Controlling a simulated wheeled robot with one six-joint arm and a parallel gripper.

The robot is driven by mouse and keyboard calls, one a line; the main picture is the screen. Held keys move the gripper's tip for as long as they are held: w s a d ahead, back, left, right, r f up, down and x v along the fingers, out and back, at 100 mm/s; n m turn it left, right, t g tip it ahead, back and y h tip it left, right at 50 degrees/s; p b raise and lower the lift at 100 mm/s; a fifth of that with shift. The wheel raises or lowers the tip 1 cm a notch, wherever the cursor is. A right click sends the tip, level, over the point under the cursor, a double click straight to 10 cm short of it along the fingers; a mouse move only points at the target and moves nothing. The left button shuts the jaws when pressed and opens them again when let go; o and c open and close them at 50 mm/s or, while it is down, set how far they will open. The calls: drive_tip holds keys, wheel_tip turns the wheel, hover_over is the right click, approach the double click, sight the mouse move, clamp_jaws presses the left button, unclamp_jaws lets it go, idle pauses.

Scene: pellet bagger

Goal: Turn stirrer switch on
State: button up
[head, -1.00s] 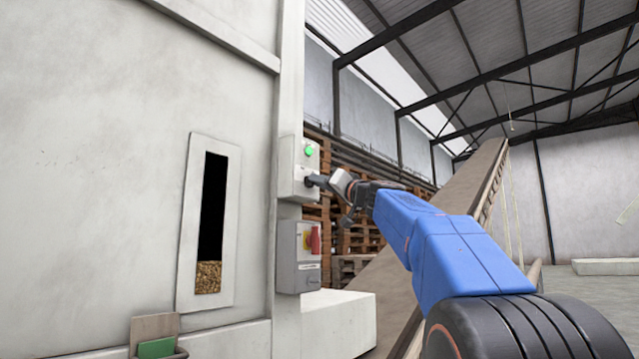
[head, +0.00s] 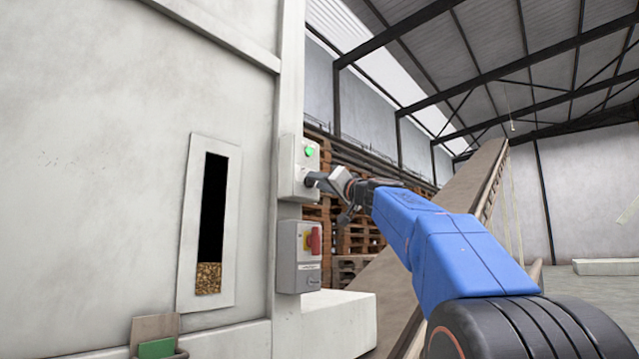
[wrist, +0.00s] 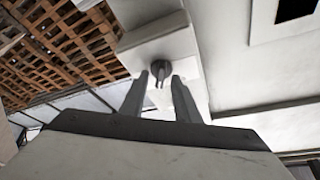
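The stirrer switch, a dark rotary knob (wrist: 160,69), sits on a pale control box (head: 290,166) on the machine's edge. In the wrist view the knob stands between and just beyond the tips of my gripper (wrist: 160,78). The two fingers are apart, with a visible gap to the knob's handle on each side. My gripper also shows in the head view (head: 315,180), right at the box's front. A green lamp (head: 309,151) sits above the knob.
Pallets (head: 355,235) and a sloping conveyor (head: 470,180) stand behind my arm.

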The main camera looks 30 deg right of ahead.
drive_tip(key=v, duration=1.7)
drive_tip(key=shift+s, duration=0.2)
drive_tip(key=shift+f, duration=0.15)
drive_tip(key=s+a+f+n+g+y, duration=0.1)
drive_tip(key=a+f+g, duration=0.2)
drive_tip(key=a+f, duration=0.6)
drive_tip(key=s+a+f+g, duration=0.1)
drive_tip(key=a+f+g, duration=0.3)
drive_tip(key=f, duration=1)
drive_tip(key=s+a+f+n+g+y, duration=0.1)
drive_tip(key=a+f+g, duration=0.2)
drive_tip(key=a+f, duration=0.6)
drive_tip(key=s+f+n+g+h, duration=0.1)
drive_tip(key=s+f+g, duration=0.1)
drive_tip(key=s+f, duration=0.4)
drive_tip(key=s+f+n+g+h, duration=0.1)
drive_tip(key=s+f, duration=0.6)
drive_tip(key=f, duration=0.9)
drive_tip(key=s+f+n+g+h, duration=0.1)
drive_tip(key=s+f+g+h, duration=0.2)
drive_tip(key=s+f, duration=0.4)
wheel_tip(320, 180, down, 4)
drive_tip(key=shift+d+f+g, duration=0.1)
drive_tip(key=shift+d+g, duration=0.2)
drive_tip(key=shift+g, duration=0.1)
